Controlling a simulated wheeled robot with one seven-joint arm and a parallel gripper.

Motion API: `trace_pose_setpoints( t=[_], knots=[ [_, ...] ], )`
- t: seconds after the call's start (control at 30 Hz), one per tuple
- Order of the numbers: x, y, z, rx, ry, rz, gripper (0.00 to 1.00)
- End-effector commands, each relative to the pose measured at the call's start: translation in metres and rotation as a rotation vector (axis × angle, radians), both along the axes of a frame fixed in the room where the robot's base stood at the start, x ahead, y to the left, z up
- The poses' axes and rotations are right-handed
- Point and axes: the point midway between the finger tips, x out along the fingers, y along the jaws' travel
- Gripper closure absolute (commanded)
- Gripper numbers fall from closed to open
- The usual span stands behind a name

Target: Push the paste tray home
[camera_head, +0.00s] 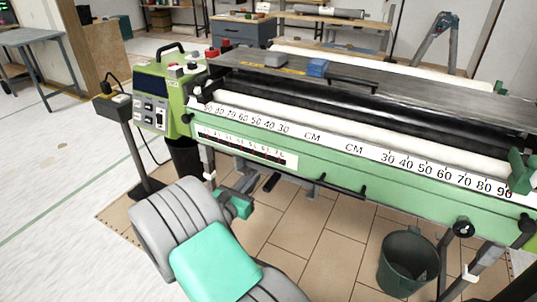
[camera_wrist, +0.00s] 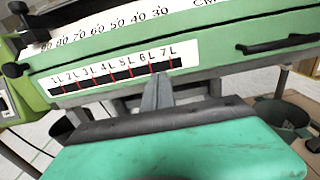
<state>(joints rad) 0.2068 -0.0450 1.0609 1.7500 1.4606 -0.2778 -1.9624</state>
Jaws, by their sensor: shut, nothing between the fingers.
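The paste tray (camera_head: 305,170) shows as a long green front panel low on the wallpaper paster, with a white litre scale and black handles. In the wrist view the tray front (camera_wrist: 215,58) fills the upper part, with the 1L to 7L scale at left and a black handle at right. My gripper (camera_head: 250,183) is in front of the tray's left part, near the scale. In the wrist view its grey fingers (camera_wrist: 158,90) are together and empty, pointing at the tray's lower edge just under the scale's right end. I cannot tell whether they touch it.
A green control box (camera_head: 160,102) stands at the machine's left end, with a dark bin (camera_head: 185,157) below. A dark green bucket (camera_head: 405,262) stands on the floor at right. The ruler rail and rollers (camera_head: 380,133) run above the tray. The tiled floor in front is mostly clear.

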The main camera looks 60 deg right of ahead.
Motion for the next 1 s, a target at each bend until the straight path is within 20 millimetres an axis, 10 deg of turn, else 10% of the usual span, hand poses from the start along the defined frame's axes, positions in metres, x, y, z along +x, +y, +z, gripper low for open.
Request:
trace_pose_setpoints(
  t=[0.63, 1.0],
  knots=[
    [0.007, -0.093, -0.003, 0.002, -0.004, -0.002, 1.00],
    [0.009, -0.102, -0.002, 0.002, -0.001, 0.001, 1.00]
  ],
)
